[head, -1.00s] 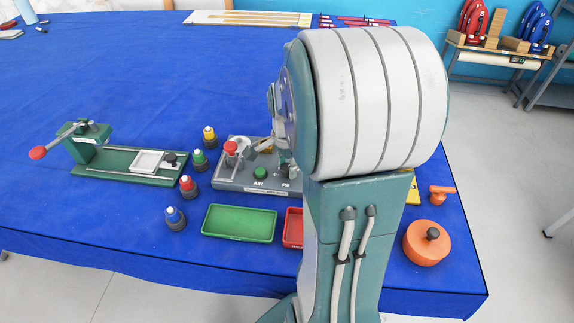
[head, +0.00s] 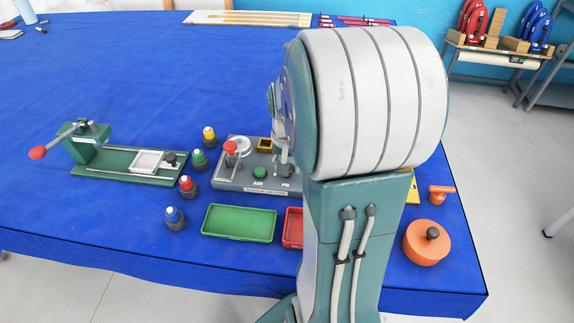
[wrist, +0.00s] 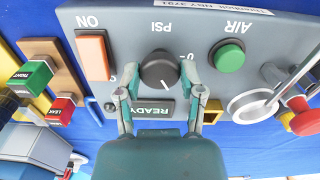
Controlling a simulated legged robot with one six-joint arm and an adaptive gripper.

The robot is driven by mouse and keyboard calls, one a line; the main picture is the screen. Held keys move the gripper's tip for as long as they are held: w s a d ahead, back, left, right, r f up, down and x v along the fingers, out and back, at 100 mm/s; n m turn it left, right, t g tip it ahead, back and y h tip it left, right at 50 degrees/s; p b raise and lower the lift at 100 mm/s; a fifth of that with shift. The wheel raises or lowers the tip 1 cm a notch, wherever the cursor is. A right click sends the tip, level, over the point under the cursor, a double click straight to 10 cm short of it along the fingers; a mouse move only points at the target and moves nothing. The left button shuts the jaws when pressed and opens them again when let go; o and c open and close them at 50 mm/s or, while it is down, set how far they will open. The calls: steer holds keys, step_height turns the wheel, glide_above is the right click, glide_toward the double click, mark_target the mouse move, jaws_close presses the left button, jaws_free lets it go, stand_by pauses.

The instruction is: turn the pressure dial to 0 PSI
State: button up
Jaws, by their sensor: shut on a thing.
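The pressure dial (wrist: 160,66) is a dark round knob on the grey panel (wrist: 110,18), under the upside-down word PSI in the wrist view. A short white line on the dial points down in the picture, toward the READY plate (wrist: 154,108). A 0 mark shows at the dial's upper right, partly beside a fingertip. My gripper (wrist: 160,72) is shut on the dial, with one finger on each side.
On the panel are an orange switch (wrist: 93,54) marked ON, a green AIR button (wrist: 229,58) and a red-knobbed lever (wrist: 303,119). A green tray (head: 239,223) and several coloured-top bottles lie near the panel in the head view.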

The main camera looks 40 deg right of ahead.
steer(key=n, duration=0.6)
steer(key=shift+w, duration=0.1)
steer(key=n, duration=0.6)
steer(key=shift+n, duration=0.3)
stand_by(0.3)
steer(key=o, duration=1.2)
steer(key=shift+c, duration=0.2)
step_height(320, 180, up, 12)
steer(key=shift+f, duration=0.1)
